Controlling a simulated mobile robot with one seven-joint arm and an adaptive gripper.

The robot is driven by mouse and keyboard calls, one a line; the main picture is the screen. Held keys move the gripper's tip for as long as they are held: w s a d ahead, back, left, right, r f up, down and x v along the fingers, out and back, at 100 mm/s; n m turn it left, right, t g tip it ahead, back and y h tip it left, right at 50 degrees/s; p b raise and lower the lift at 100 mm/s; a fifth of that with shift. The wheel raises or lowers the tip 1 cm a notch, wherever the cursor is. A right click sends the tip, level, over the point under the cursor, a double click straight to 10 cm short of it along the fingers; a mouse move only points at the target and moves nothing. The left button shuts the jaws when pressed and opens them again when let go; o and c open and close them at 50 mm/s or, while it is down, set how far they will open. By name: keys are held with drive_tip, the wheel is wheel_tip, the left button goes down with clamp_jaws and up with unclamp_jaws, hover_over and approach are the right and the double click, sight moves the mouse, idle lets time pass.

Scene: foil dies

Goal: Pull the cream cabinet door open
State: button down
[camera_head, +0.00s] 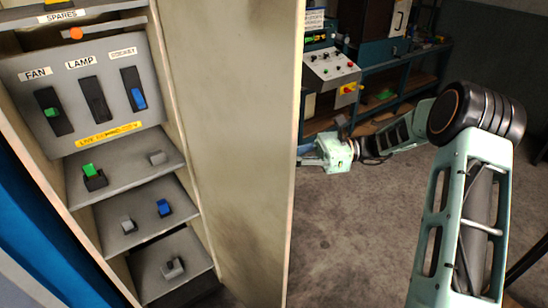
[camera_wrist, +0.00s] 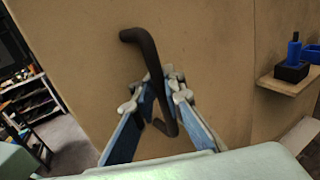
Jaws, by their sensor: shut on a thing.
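The cream cabinet door (camera_head: 232,130) stands swung open, with the shelves visible to its left in the head view. In the wrist view the door's face (camera_wrist: 90,50) fills much of the picture and carries a dark bent bar handle (camera_wrist: 145,46). My gripper (camera_wrist: 158,92) is shut on this handle, with one finger on each side of the bar. In the head view my arm reaches behind the door's free edge, so the handle and fingertips are hidden there.
The open cabinet holds a grey switch panel (camera_head: 118,68) labelled FAN and LAMP, and shelves (camera_head: 105,178) with small green, blue and grey parts. A teal workbench with a control box (camera_head: 331,66) stands behind the arm. Bare concrete floor (camera_head: 345,235) lies right of the door.

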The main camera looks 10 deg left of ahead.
drive_tip(key=shift+w+d+f+g, duration=0.15)
drive_tip(key=shift+w+d+g, duration=0.1)
drive_tip(key=shift+d+g, duration=0.1)
idle(0.3)
drive_tip(key=c, duration=2.1)
unclamp_jaws()
drive_tip(key=shift+d, duration=0.2)
drive_tip(key=shift+o, duration=0.3)
drive_tip(key=shift+a, duration=0.15)
drive_tip(key=shift+w, duration=0.1)
drive_tip(key=v, duration=1.2)
drive_tip(key=shift+r, duration=0.25)
